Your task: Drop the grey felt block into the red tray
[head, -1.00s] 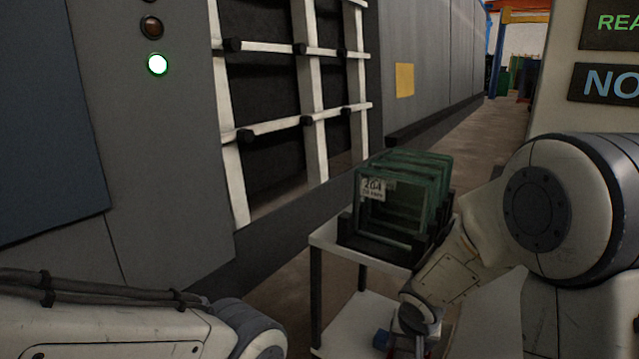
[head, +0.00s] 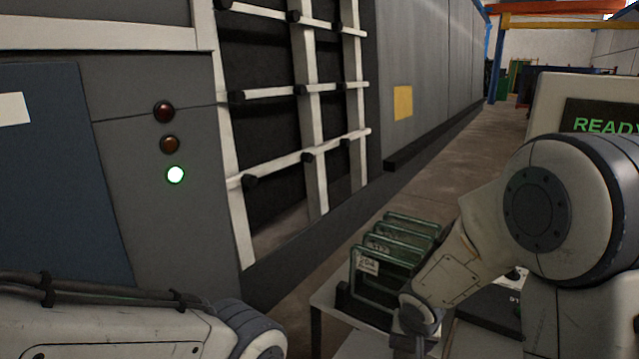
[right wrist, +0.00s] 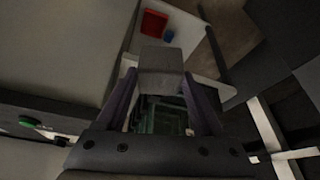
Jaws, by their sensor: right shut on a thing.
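My right gripper (right wrist: 161,84) is shut on the grey felt block (right wrist: 160,58), which sits between its fingertips in the right wrist view. The red tray (right wrist: 153,22) lies beyond the block at the top of that view, on a pale surface. The block is apart from the tray in the picture; its height above the surface is hard to tell. In the head view my right wrist reaches down to the bottom edge, and the block and red tray do not show there. Of my left arm only a link shows; its gripper is out of view.
A small blue object (right wrist: 168,36) is at the tray's right edge. Floor is clear behind.

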